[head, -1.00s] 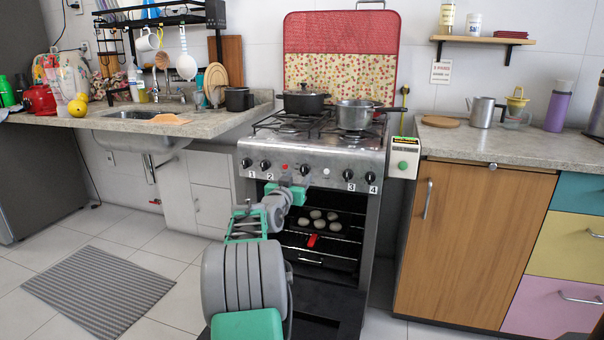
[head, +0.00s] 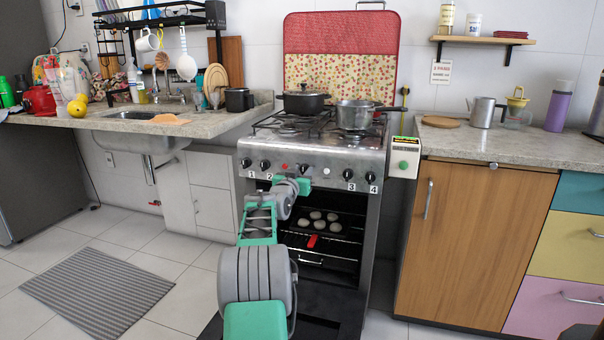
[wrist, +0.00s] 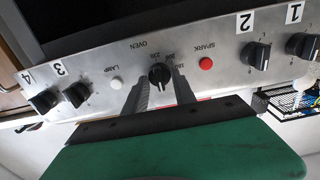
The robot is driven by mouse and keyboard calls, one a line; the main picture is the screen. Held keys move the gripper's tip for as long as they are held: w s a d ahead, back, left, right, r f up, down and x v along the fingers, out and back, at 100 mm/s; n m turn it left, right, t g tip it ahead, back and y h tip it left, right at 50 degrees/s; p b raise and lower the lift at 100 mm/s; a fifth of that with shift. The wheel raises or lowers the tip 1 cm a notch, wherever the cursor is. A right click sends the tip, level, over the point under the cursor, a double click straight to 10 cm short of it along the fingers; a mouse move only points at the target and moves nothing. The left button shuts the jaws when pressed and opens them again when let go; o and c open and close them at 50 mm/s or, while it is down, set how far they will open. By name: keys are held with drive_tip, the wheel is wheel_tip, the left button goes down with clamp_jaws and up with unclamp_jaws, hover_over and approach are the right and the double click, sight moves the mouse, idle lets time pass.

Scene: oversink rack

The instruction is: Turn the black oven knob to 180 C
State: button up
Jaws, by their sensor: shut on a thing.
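The black oven knob (wrist: 159,75) sits on the steel control panel under the upside-down OVEN label in the wrist view. My gripper (wrist: 157,80) has its two grey fingers on either side of it, shut on it. The dial figures around the knob are small and partly covered, so I cannot tell the setting. In the head view my green gripper (head: 304,185) reaches the panel just below the oven knob (head: 304,169), between the red spark button (head: 285,167) and the white lamp button (head: 326,172).
Burner knobs 1 (wrist: 302,46) and 2 (wrist: 256,55) are on one side, knobs 3 (wrist: 77,94) and 4 (wrist: 44,101) on the other. The oven door (head: 325,304) is open below, with round pieces on a tray inside. Pots stand on the stove.

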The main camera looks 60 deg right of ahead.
clamp_jaws()
drive_tip(key=shift+n, duration=0.3)
drive_tip(key=n+p, duration=0.2)
drive_tip(key=n, duration=0.1)
drive_tip(key=shift+n+p, duration=0.3)
drive_tip(key=shift+p, duration=0.05)
drive_tip(key=n+p, duration=0.3)
drive_tip(key=n, duration=0.2)
drive_tip(key=shift+w, duration=0.1)
drive_tip(key=n+p, duration=0.3)
drive_tip(key=n, duration=0.2)
drive_tip(key=shift+f+n, duration=0.1)
drive_tip(key=shift+n, duration=0.3)
drive_tip(key=n+p, duration=0.2)
drive_tip(key=n, duration=0.2)
drive_tip(key=shift+f+n+p, duration=0.15)
drive_tip(key=shift+n+p, duration=0.15)
drive_tip(key=shift+n, duration=0.1)
drive_tip(key=o, duration=0.7)
unclamp_jaws()
drive_tip(key=shift+c, duration=0.2)
